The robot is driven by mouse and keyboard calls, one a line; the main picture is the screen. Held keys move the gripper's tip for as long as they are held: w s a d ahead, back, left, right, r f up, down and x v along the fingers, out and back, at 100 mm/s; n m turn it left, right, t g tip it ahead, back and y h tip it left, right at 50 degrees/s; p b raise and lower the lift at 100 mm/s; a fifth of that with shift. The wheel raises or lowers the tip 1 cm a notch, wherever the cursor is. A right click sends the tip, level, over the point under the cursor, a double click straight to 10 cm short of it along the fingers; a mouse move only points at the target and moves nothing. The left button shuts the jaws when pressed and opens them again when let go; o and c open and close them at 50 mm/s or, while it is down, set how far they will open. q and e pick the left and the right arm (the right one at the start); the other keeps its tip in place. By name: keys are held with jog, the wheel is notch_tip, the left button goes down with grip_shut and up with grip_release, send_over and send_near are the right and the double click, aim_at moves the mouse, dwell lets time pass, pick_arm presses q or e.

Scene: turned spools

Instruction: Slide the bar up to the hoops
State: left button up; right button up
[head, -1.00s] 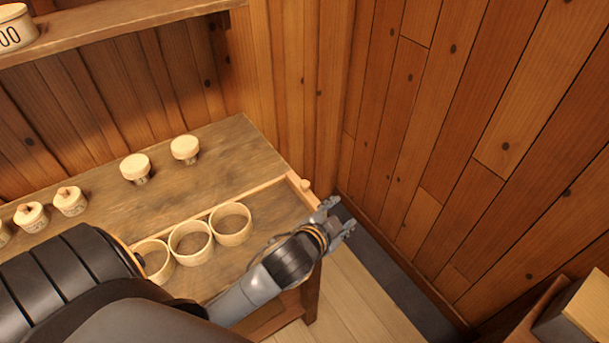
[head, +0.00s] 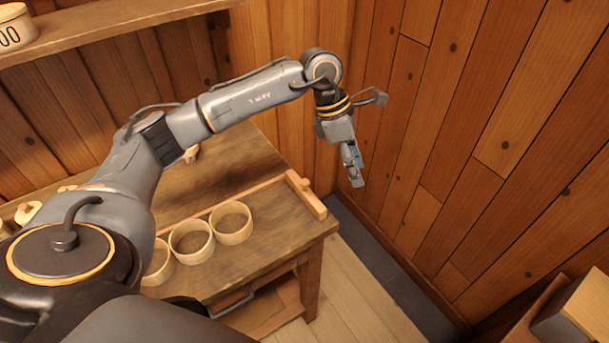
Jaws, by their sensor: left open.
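The bar (head: 309,199) is a short light-wood strip with a small round knob, lying across the right end of the table. Three round wooden hoops stand in a row on the table to its left: the right hoop (head: 231,223), the middle hoop (head: 191,242) and the left hoop (head: 157,262), partly hidden by my arm. A gap of bare tabletop separates the bar from the right hoop. My left gripper (head: 353,168) is open and empty, pointing down, above and to the right of the bar, not touching it. My right gripper is out of view.
A thin wooden rail (head: 260,193) runs behind the hoops to the bar. Spools at the back of the table (head: 268,165) are mostly hidden by my arm. A shelf (head: 130,27) with a numbered tub (head: 17,28) is above. Plank walls close in at the right.

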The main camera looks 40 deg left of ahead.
aim_at(304, 181)
pick_arm(q)
jog(key=a+r+y, duration=0.3)
jog(key=a+y, duration=0.2)
jog(key=a, duration=0.8)
jog(key=shift+n+g, duration=0.3)
jog(key=f+p, duration=0.1)
jog(key=f, duration=0.6)
jog(key=f+p, duration=0.2)
jog(key=f, duration=0.4)
jog(key=shift+s+d+f+p, duration=0.2)
jog(key=shift+f+p, duration=0.1)
jog(key=shift+f, duration=0.1)
jog(key=shift+c, duration=0.2)
grip_shut()
